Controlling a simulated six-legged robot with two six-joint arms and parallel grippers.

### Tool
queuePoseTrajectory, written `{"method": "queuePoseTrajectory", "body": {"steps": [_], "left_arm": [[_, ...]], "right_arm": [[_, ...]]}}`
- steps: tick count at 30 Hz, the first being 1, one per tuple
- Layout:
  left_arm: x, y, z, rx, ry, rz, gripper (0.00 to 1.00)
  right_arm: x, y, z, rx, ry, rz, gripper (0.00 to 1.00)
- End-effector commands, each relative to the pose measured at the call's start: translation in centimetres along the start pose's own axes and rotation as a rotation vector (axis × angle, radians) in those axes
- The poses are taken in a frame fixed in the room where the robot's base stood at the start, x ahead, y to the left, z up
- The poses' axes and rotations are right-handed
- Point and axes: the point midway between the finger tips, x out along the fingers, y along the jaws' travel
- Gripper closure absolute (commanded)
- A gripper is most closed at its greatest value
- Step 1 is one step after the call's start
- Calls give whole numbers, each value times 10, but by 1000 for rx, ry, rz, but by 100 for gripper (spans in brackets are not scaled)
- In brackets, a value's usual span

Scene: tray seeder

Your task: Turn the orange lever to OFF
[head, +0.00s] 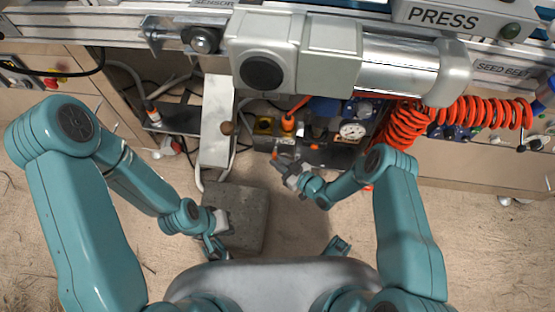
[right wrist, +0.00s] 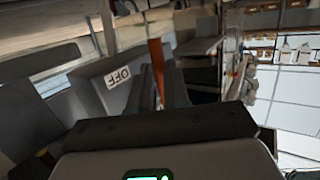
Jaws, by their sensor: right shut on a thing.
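The orange lever (right wrist: 155,58) stands between the fingers of my right gripper (right wrist: 160,88) in the right wrist view. The gripper is shut on it. A white label (right wrist: 117,77) reading OFF sits just left of the fingers on a grey surface. In the head view my right gripper (head: 284,160) is at the front of the valve and gauge panel, under the press. The lever is hard to make out there among small orange parts. My left gripper (head: 214,246) hangs low beside a grey block; its fingers are too small to read.
The press cylinder (head: 400,68) overhangs the panel. A round gauge (head: 352,131) and a coiled orange hose (head: 402,128) are right of my right gripper. A pale upright plate (head: 216,130) is to the left. The grey block (head: 240,205) stands on the sandy floor.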

Motion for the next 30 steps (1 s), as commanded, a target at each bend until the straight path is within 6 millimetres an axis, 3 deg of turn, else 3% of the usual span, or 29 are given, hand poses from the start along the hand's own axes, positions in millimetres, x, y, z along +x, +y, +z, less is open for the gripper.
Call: {"method": "queuePoseTrajectory", "body": {"steps": [10,11,30], "left_arm": [[-3,2,1,3,-3,0,100],[-3,2,1,3,-3,0,100],[0,0,1,2,-2,0,100]], "right_arm": [[0,1,-1,-26,-36,4,100],[0,1,-1,-26,-36,4,74],[0,3,-5,-24,-35,3,74]]}}
